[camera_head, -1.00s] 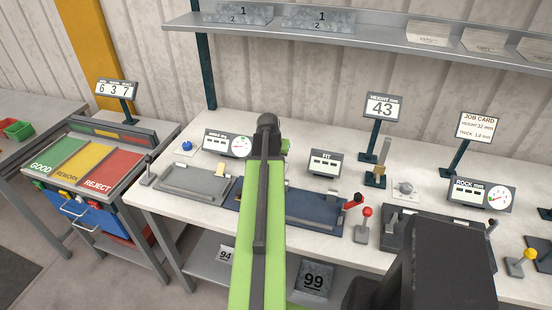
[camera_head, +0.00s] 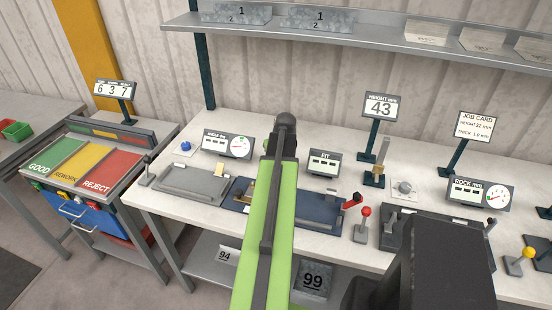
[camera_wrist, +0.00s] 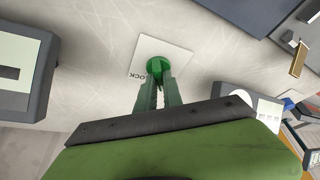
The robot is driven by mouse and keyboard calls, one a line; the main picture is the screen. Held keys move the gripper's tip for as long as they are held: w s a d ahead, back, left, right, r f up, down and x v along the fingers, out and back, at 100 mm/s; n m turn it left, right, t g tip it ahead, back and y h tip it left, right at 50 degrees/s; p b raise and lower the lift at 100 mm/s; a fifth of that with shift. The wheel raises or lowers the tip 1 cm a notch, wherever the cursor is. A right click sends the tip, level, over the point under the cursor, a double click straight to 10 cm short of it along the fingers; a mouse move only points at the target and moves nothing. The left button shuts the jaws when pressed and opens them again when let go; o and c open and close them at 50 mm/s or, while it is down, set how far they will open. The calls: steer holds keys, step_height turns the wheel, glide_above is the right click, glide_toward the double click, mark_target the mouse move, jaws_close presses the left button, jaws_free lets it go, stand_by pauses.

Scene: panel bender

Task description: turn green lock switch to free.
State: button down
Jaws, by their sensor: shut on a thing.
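The green lock switch (camera_wrist: 159,66) is a round green knob on a white plate (camera_wrist: 174,50) with the letters "OCK" showing, in the wrist view. My gripper (camera_wrist: 158,80) is shut on the knob, with one finger on each side of it. In the head view my green arm (camera_head: 270,235) reaches over the bench and hides the switch and the fingers. The knob's pointing direction cannot be read.
A dial panel (camera_head: 228,145) stands left of my arm and the FIT display (camera_head: 323,162) right of it. A blue plate fixture (camera_head: 320,212) lies in front. A red-knobbed lever (camera_head: 365,212) and the height sign (camera_head: 381,106) stand farther right.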

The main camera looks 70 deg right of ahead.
stand_by(0.4)
steer(key=c, duration=1.5)
jaws_free()
steer(key=p+v, duration=1.6)
steer(key=v, duration=0.1)
steer(key=shift+s+r, duration=0.15)
steer(key=shift+r, duration=0.05)
